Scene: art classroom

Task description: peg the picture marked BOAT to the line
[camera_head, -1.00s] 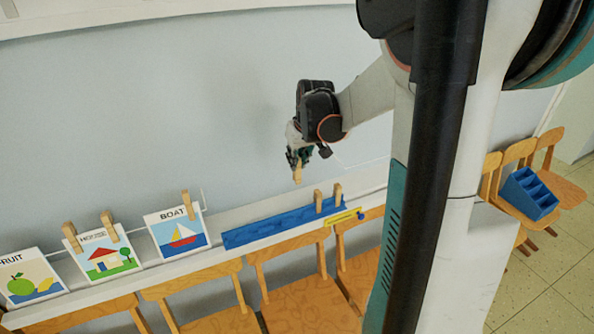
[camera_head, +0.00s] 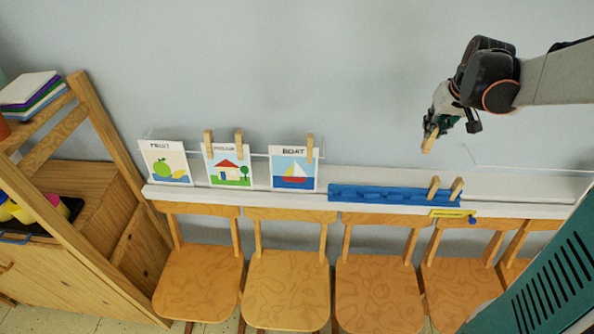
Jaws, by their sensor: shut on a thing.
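The picture marked BOAT (camera_head: 294,171) shows a sailboat and stands upright along the ledge against the wall. One wooden peg (camera_head: 310,148) is on its top right corner; its top left corner has no peg. The line (camera_head: 262,154) shows only as a thin pale strand near the picture tops. My gripper (camera_head: 429,142) is up at the right, well apart from the picture, shut on a wooden peg (camera_head: 428,145) that points downward. A blue rack (camera_head: 385,194) on the ledge holds two more pegs (camera_head: 445,189) at its right end.
The HOUSE picture (camera_head: 229,170) has two pegs at its top; the FRUIT picture (camera_head: 166,164) shows none. Wooden chairs (camera_head: 287,289) stand in a row below the ledge (camera_head: 400,211). A wooden shelf unit (camera_head: 110,215) stands at left. A yellow object (camera_head: 452,213) is on the ledge's front.

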